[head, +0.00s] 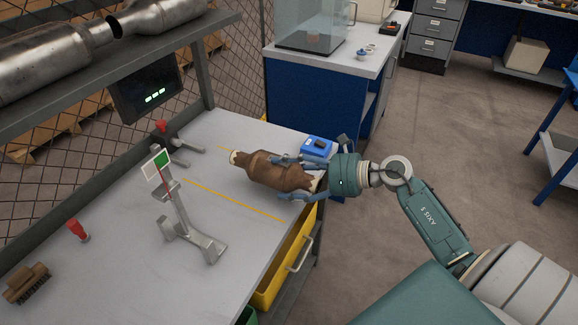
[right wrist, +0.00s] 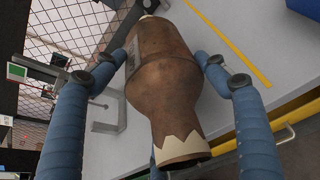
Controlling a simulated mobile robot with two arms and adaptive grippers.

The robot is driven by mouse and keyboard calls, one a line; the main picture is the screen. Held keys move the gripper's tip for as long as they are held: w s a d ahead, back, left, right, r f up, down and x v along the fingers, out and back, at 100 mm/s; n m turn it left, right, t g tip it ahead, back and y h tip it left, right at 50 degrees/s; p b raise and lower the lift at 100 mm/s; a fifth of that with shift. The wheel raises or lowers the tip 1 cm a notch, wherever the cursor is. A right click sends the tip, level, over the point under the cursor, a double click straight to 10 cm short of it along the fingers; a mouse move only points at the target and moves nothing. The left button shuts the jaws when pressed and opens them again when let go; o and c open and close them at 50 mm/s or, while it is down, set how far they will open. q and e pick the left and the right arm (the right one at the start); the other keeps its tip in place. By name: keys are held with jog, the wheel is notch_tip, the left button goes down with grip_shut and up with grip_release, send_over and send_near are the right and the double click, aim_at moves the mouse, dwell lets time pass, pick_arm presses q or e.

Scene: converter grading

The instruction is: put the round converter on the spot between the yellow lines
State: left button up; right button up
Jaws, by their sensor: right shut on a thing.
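The round converter (head: 277,172) is a rusty brown canister with pale jagged ends, lying on its side in the head view. My right gripper (head: 281,180) is shut on it, with its blue fingers along both sides of the body. The right wrist view shows the converter (right wrist: 165,85) between the fingers. It is over the right edge of the grey bench, and I cannot tell whether it touches the top. One yellow line (head: 232,200) runs in front of it. The other yellow line (head: 226,149) shows only as a short piece behind it. My left gripper is not in view.
A metal stand with a green and white card (head: 185,220) is left of the front line. A clamp (head: 180,147) and a small blue box (head: 317,146) are near the converter.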

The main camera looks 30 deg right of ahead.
aim_at(321, 183)
jog(key=shift+f, duration=1.25)
jog(key=shift+f, duration=0.1)
jog(key=o, duration=1.7)
jog(key=shift+f, duration=0.25)
jog(key=shift+s, duration=0.1)
jog(key=shift+r, duration=0.15)
jog(key=shift+s+d, duration=0.25)
jog(key=shift+s, duration=0.05)
jog(key=b+v, duration=0.2)
jog(key=v, duration=0.9)
jog(key=shift+s+r, duration=0.1)
jog(key=shift+r, duration=0.1)
